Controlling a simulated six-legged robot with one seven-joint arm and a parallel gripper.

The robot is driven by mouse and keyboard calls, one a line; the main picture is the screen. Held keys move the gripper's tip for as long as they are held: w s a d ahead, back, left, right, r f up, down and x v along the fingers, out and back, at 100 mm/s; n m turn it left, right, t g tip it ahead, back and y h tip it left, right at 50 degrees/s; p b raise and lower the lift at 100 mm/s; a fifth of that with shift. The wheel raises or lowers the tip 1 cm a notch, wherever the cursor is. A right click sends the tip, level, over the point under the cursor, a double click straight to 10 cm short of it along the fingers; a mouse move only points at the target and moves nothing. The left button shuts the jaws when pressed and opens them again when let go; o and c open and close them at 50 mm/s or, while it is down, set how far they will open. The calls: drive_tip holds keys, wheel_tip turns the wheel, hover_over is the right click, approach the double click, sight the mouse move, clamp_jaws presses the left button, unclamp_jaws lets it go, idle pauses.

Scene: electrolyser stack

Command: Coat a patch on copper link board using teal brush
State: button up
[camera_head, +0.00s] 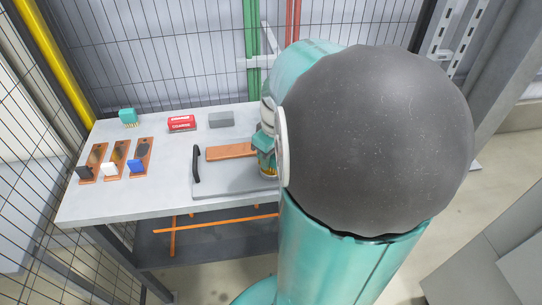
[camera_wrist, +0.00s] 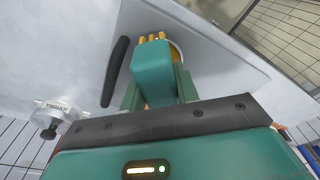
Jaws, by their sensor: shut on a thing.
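A teal brush (camera_wrist: 153,72) with yellow bristles is held between my gripper's green fingers (camera_wrist: 157,88) in the wrist view. Its bristles point away from me, over or beside a round pale-rimmed thing (camera_wrist: 178,50) that it partly hides; I cannot tell whether they touch. In the head view my gripper (camera_head: 266,148) is at the right part of the table, largely hidden by my arm. The copper link board (camera_head: 230,152) lies left of it on a grey plate (camera_head: 225,184) with a black handle (camera_head: 196,164); the handle also shows in the wrist view (camera_wrist: 115,72).
A second teal bristled block (camera_head: 128,116), a red box (camera_head: 181,124) and a grey block (camera_head: 221,120) stand along the table's back. Three copper pieces with black, white and blue parts (camera_head: 115,160) lie at left. Mesh fencing (camera_head: 170,50) stands behind the table.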

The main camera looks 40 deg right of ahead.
drive_tip(key=shift+r, duration=3.35)
drive_tip(key=shift+s, duration=0.15)
